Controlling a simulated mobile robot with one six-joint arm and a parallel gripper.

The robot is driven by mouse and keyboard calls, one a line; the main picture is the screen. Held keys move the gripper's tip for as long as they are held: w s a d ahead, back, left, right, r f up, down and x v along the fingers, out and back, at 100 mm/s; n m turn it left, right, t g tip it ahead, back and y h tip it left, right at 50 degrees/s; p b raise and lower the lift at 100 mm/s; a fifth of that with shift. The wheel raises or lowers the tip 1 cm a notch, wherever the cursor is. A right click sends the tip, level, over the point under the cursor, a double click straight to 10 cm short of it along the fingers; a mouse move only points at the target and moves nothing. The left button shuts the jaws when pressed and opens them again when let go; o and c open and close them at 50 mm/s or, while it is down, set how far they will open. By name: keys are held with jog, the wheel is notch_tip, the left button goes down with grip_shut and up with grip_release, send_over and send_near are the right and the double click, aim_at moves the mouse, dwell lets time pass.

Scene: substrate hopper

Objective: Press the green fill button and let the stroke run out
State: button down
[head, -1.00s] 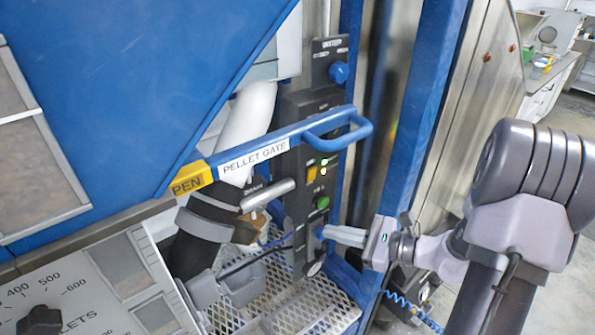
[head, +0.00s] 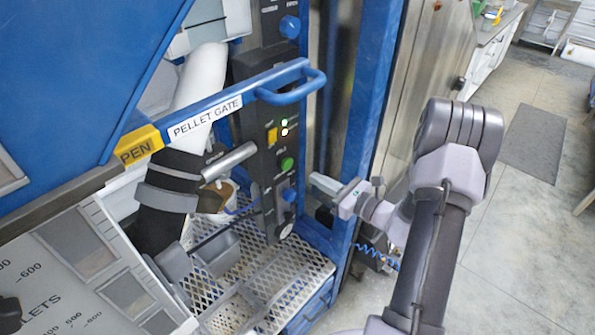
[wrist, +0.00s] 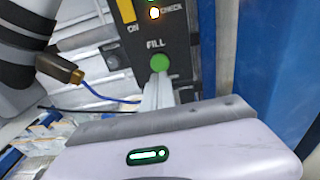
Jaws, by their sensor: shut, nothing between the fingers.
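The green fill button (head: 287,164) sits on the dark control panel (head: 262,137), below a yellow switch (head: 272,136) and two lit lamps. In the wrist view the green button (wrist: 159,62) shows under the word FILL, just beyond my fingertips. My gripper (head: 314,180) is shut and empty, pointing left at the panel. In the head view a gap shows between its tips and the panel, to the right of and slightly below the button. In the wrist view the shut fingers (wrist: 158,92) point up towards the button; whether they touch it is not clear there.
A blue knob (head: 290,195) lies below the button and another blue knob (head: 290,27) sits higher up. The blue pellet gate handle (head: 292,88) juts out above. A blue post (head: 358,130) stands right of the panel. A mesh tray (head: 293,269) lies below.

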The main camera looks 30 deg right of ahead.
aim_at(289, 164)
jog(key=b+x, duration=0.1)
jog(key=x, duration=0.5)
jog(key=shift+w+a+f, duration=0.1)
jog(key=shift+w, duration=0.1)
jog(key=shift+w+a, duration=0.15)
jog(key=shift+w, duration=0.4)
